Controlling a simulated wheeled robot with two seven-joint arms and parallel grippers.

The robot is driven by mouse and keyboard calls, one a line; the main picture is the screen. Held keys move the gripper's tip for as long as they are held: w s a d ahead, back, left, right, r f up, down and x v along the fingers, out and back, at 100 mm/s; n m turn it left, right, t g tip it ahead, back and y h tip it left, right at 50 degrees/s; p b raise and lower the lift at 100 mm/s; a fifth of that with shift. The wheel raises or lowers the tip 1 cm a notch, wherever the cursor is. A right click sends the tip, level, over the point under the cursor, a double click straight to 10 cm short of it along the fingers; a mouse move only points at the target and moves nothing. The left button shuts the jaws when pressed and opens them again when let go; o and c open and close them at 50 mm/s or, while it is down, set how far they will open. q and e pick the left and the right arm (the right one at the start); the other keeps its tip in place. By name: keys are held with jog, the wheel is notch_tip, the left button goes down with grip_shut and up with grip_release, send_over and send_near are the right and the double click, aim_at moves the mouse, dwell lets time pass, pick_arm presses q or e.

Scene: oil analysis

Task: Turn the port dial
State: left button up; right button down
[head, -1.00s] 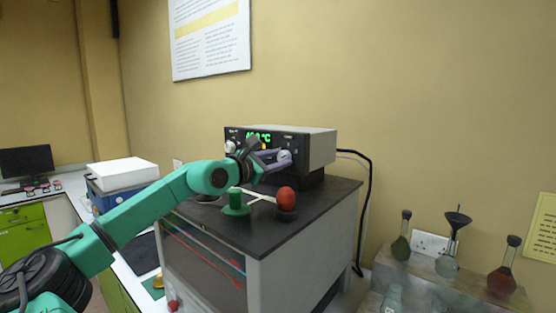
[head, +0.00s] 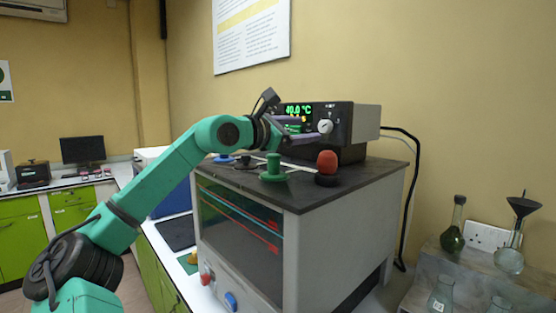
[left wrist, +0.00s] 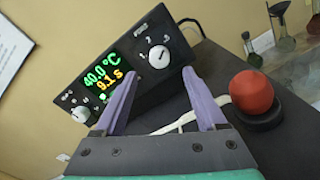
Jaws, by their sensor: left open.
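A black-fronted control box (head: 343,116) with a green display stands on top of the cabinet. A white dial (head: 325,126) sits on the right of its front panel; it also shows in the left wrist view (left wrist: 159,57). A second white knob (left wrist: 81,114) is at the panel's left end in the wrist view. My left gripper (head: 302,130) is open, with purple fingers pointing at the panel, just left of the dial in the head view. In the left wrist view the dial appears between and just beyond the fingertips (left wrist: 160,76). Nothing is between the fingers.
A red-topped knob (head: 327,163) and a green knob (head: 273,168) stand on the dark cabinet top (head: 345,182) below the gripper. Glass flasks (head: 453,236) stand on a shelf at the right. A black cable (head: 414,160) runs down behind.

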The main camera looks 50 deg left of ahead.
pick_arm(q)
jog(key=s+b, duration=0.4)
jog(key=s, duration=0.4)
pick_arm(e)
notch_tip(320, 180, down, 6)
jog(key=shift+f, duration=0.2)
pick_arm(q)
jog(key=shift+d, duration=0.1)
